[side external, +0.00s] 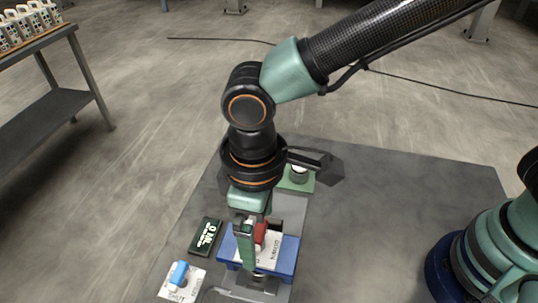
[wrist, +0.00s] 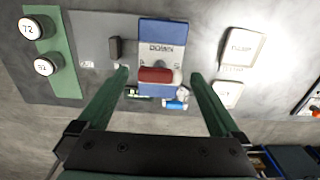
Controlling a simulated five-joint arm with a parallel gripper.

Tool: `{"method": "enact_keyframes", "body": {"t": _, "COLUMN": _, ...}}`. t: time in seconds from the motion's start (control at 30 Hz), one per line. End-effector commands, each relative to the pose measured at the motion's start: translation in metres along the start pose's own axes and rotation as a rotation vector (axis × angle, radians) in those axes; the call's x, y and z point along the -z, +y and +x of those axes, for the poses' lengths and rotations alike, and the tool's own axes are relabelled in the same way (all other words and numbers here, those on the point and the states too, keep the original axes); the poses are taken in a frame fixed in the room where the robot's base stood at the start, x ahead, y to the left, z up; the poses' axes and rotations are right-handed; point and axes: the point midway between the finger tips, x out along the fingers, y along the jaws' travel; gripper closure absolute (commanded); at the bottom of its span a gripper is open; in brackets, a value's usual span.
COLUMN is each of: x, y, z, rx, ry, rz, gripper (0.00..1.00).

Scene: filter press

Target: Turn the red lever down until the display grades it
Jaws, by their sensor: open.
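The red lever (wrist: 155,75) sticks out from the blue press (wrist: 163,33), below a white label reading DOWN. My gripper (wrist: 160,76) is open, with one green finger on each side of the lever and a visible gap to both. In the side view, my gripper (side external: 248,245) points down over the blue press (side external: 289,258). A finger partly hides the red lever (side external: 261,234) there, so contact cannot be told. The dark display (side external: 205,237) to the left shows pale digits that look like "0 ML".
A white card with a blue switch (side external: 180,274) lies at the front left. The wrist view shows white round containers (wrist: 31,28) on a green strip, a dark knob (wrist: 115,47) on a grey plate, and white square pieces (wrist: 243,47) at right. The mat's right side is clear.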

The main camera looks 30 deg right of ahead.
Motion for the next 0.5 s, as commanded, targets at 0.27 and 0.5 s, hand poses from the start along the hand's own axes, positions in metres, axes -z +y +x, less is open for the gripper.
{"method": "enact_keyframes", "body": {"t": 0.27, "x": -0.0001, "y": 0.0, "z": -0.0001, "rx": 0.0, "ry": 0.0, "rz": 0.0, "gripper": 0.46}}
{"method": "enact_keyframes", "body": {"t": 0.5, "x": -0.0001, "y": 0.0, "z": -0.0003, "rx": 0.0, "ry": 0.0, "rz": -0.003, "gripper": 0.86}}
